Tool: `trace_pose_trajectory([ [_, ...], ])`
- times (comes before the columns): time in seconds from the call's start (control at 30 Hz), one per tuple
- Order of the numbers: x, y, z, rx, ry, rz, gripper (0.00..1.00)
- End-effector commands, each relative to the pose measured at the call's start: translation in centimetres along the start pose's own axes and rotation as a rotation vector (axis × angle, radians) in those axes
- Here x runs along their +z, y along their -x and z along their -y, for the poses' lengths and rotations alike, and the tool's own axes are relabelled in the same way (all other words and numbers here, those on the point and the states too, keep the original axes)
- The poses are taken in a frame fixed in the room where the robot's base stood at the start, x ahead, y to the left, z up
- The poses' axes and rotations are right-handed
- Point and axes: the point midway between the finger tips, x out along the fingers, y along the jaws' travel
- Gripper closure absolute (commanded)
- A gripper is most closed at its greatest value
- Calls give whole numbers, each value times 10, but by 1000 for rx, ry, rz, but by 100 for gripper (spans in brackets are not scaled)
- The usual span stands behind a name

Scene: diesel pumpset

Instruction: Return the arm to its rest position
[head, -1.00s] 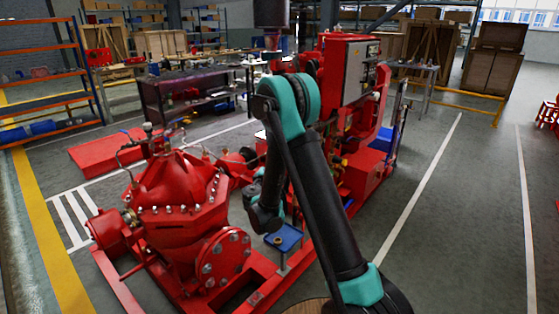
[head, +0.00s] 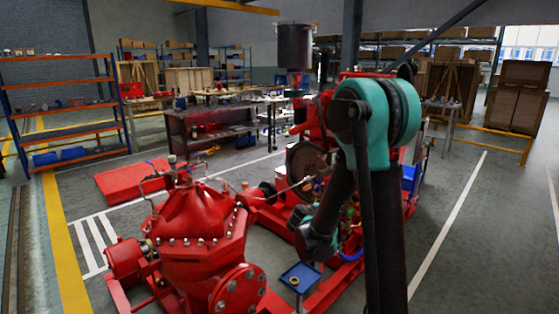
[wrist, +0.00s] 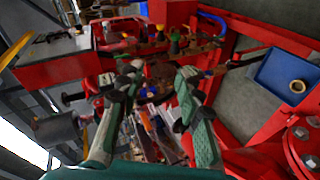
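My arm (head: 380,200) is raised and bent at a teal elbow (head: 378,115), in front of the red diesel pumpset (head: 205,235). Its dark forearm end hangs low near the engine, and the gripper itself is not clear in the head view. In the wrist view my gripper (wrist: 157,82) has its two green-grey fingers spread apart. No object shows clearly held between them. The engine's pipes and fittings lie beyond the fingertips. The small blue tray (head: 312,273) stands beside the pumpset with a brass-coloured ring (head: 294,281) on it. Both the tray (wrist: 265,76) and ring (wrist: 298,86) show in the wrist view.
A red control box (wrist: 55,60) and engine parts lie close around the gripper. A dark workbench (head: 210,128), an orange-blue shelf rack (head: 65,125) and wooden crates (head: 517,95) stand behind. The grey floor at right (head: 490,230) is open.

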Motion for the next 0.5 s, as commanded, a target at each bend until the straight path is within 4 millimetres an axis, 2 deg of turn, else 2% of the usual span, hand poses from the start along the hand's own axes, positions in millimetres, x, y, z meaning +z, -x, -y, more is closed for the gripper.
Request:
trace_pose_trajectory([
  [0.03, 20, 7, -3, -42, -42, 30, 65],
  [0.2, 77, 34, 4, -198, -186, 126, 65],
  [0.37, 124, 67, 20, -345, -322, 206, 65],
  [0.5, 159, 103, 41, -476, -443, 268, 65],
])
